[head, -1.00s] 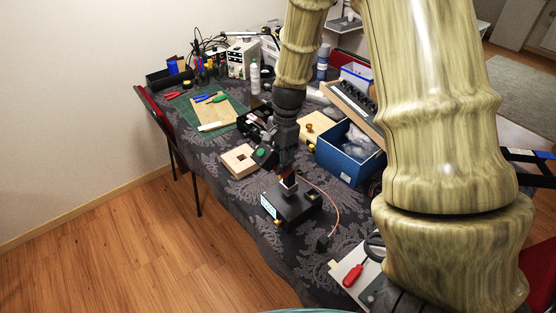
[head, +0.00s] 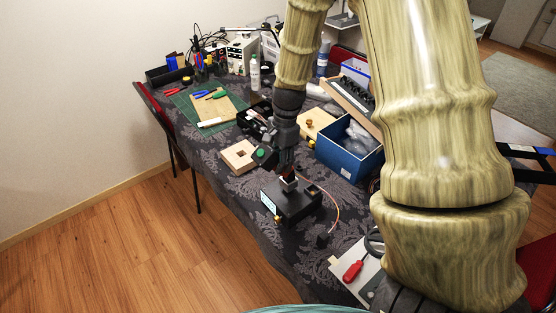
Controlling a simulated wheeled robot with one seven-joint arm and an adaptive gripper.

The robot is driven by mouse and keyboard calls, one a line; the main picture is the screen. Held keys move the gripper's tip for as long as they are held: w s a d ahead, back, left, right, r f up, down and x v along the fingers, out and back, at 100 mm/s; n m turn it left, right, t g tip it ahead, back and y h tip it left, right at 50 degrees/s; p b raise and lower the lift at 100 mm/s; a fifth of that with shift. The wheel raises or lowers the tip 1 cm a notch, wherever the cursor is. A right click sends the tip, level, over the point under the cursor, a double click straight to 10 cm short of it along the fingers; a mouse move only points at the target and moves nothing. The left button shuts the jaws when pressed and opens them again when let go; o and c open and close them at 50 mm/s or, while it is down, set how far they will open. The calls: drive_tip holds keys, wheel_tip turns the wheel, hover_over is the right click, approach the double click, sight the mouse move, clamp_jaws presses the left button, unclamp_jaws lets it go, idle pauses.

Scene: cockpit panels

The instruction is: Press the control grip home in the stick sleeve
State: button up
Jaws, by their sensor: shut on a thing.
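A black base box (head: 298,208) with a light display on its left side stands on the dark patterned cloth. The stick sleeve (head: 289,184) is a small grey collar on top of it. My gripper (head: 287,169) points down just over the sleeve and is shut on the control grip (head: 287,175). Only a small reddish-brown part of the grip shows below the fingers. The grip's lower end is at the sleeve, but I cannot tell how deep it sits.
A wooden block with a square hole (head: 239,157) lies left of my gripper. A blue bin (head: 349,164) with clear bags stands to the right. A thin wire (head: 335,203) curves off the box's right side.

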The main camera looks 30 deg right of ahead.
drive_tip(key=o, duration=1.3)
drive_tip(key=r, duration=0.4)
drive_tip(key=d+r, duration=0.1)
drive_tip(key=r, duration=0.3)
drive_tip(key=d+r, duration=0.1)
drive_tip(key=r, duration=0.2)
drive_tip(key=shift+r, duration=0.4)
drive_tip(key=shift+r, duration=0.1)
